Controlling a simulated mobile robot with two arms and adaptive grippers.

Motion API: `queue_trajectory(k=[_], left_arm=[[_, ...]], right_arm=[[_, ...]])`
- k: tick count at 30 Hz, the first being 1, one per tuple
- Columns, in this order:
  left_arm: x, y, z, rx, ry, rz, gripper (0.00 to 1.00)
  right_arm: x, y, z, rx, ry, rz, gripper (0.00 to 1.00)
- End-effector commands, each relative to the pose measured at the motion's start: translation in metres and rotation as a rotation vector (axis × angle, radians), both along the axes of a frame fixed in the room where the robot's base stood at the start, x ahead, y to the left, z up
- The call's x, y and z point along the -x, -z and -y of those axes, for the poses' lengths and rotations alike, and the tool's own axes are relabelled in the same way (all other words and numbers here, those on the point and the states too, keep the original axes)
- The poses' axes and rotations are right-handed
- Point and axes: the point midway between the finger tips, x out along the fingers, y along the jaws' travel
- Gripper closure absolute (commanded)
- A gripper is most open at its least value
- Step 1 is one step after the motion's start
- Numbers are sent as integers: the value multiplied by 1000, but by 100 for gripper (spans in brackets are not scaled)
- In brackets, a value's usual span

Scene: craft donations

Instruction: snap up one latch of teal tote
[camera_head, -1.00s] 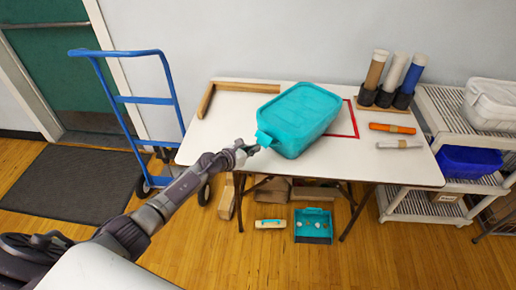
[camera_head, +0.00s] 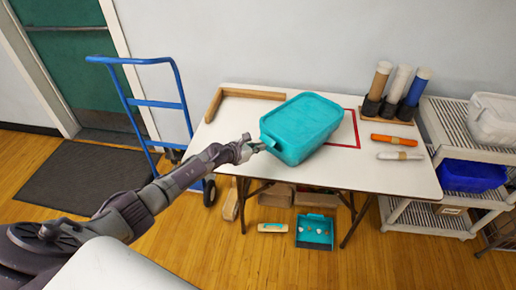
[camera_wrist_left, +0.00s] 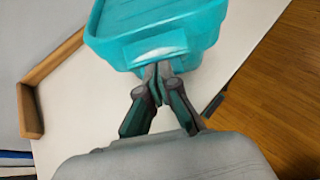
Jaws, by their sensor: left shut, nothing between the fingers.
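The teal tote (camera_head: 303,128) stands on the white table with its lid on, set at an angle. It also fills the top of the left wrist view (camera_wrist_left: 195,22). A latch (camera_wrist_left: 156,47) sticks out from its near end, and the same latch shows at the tote's left corner in the head view (camera_head: 268,141). My left gripper (camera_head: 262,147) is shut and empty. In the left wrist view its fingertips (camera_wrist_left: 157,72) are at the latch's lower edge; I cannot tell whether they touch it. My right gripper is not in view.
The white table (camera_head: 373,180) has a wooden corner strip (camera_head: 250,94) at the back left and a red outline (camera_head: 358,130) beside the tote. Orange (camera_head: 394,140) and white rolls (camera_head: 400,156) lie at right. A blue hand truck (camera_head: 156,103) stands left.

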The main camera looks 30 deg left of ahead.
Motion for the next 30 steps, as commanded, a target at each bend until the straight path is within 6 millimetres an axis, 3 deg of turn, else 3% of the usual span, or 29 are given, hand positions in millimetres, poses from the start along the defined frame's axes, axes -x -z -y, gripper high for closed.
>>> queue_trajectory(k=[18, 30], left_arm=[[-15, -20, 6, 0, 0, 1, 100], [-14, -24, 5, 1, 0, 0, 100]], right_arm=[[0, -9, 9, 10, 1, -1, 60], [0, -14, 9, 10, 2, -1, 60]])
